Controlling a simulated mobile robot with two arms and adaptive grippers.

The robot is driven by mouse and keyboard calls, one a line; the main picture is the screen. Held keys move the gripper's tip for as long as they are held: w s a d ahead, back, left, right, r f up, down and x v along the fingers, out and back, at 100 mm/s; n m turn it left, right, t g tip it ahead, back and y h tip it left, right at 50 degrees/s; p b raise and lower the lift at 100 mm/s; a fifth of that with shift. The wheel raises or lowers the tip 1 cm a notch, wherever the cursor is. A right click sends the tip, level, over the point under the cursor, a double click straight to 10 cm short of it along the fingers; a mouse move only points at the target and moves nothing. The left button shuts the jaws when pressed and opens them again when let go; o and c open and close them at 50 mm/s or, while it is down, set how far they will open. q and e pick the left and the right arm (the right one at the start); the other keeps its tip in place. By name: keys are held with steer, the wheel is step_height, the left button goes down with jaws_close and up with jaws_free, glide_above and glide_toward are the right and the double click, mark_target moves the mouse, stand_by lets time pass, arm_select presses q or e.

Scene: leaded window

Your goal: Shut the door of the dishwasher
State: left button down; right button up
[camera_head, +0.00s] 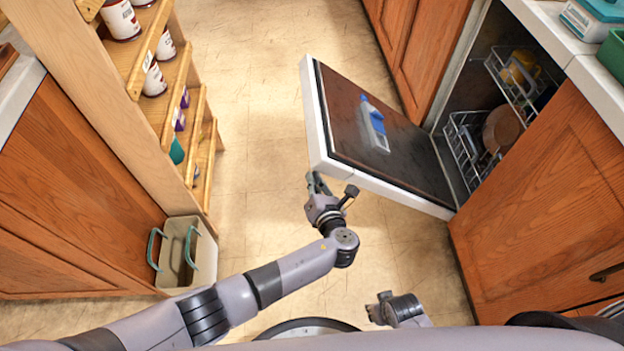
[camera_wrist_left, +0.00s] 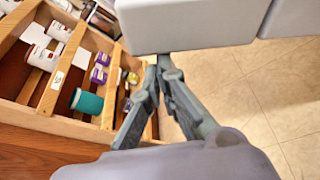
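The dishwasher door (camera_head: 345,115) hangs open, folded down from the dishwasher (camera_head: 462,95), with its dark inner face up and a pale rim. A white-and-blue bottle (camera_head: 374,125) lies on the inner face. My left gripper (camera_head: 316,182) is at the door's near outer corner; its fingertips (camera_wrist_left: 158,66) look closed together, with nothing seen between them. The pale door edge (camera_wrist_left: 190,22) is just beyond them in the left wrist view; I cannot tell if they touch.
Dishwasher racks (camera_head: 466,143) hold a yellow mug (camera_head: 519,68) and a brown dish (camera_head: 501,130). A wooden shelf (camera_head: 130,90) with cans stands left, beside a bin (camera_head: 176,262) with teal handles. Cabinets (camera_head: 550,200) flank the dishwasher. The tiled floor (camera_head: 255,130) between is clear.

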arm_select(q)
steer(key=shift+w+d+r, duration=0.1)
steer(key=shift+d+r, duration=0.05)
steer(key=shift+r, duration=0.15)
